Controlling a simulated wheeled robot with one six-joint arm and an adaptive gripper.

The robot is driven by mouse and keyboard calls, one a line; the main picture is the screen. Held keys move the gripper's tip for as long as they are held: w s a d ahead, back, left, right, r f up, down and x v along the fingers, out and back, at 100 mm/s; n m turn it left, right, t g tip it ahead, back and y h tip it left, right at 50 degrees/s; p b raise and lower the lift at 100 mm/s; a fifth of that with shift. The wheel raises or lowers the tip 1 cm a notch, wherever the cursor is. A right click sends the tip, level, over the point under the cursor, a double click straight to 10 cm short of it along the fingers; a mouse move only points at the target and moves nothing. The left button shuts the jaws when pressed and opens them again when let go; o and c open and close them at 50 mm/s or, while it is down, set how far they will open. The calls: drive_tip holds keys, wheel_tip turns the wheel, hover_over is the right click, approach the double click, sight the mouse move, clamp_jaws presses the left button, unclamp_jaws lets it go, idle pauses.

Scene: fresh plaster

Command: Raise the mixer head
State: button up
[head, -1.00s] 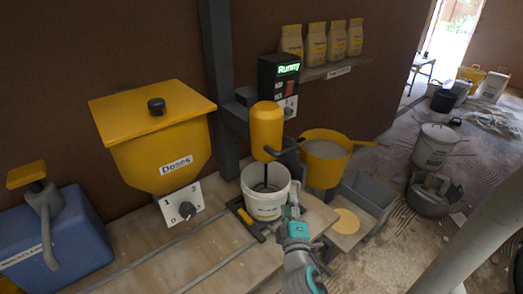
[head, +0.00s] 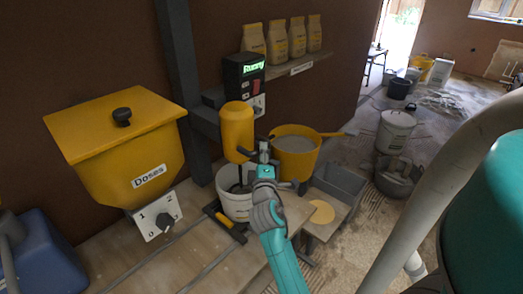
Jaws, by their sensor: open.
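The yellow mixer head (head: 237,130) hangs on the dark column bracket, low over the white bucket (head: 235,206). Its whisk shaft reaches down into the bucket. The mixer's dark handle sticks out to the right near my gripper (head: 262,150). My gripper is open, with its fingers at about the handle's height; whether they touch or surround the handle I cannot tell. My wrist hides part of the bucket's right side. The control box (head: 244,77) above the head shows "Runny" in green letters and has a red switch.
A yellow hopper labelled "Doses" (head: 115,150) with a dial stands left. A yellow tub (head: 296,150) of grey material stands just right of the mixer. A grey bin (head: 340,184) is farther right. Several bags (head: 285,40) stand on the wall shelf. A yellow-handled tool (head: 226,221) lies before the bucket.

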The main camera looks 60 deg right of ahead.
drive_tip(key=shift+x, duration=1.15)
clamp_jaws()
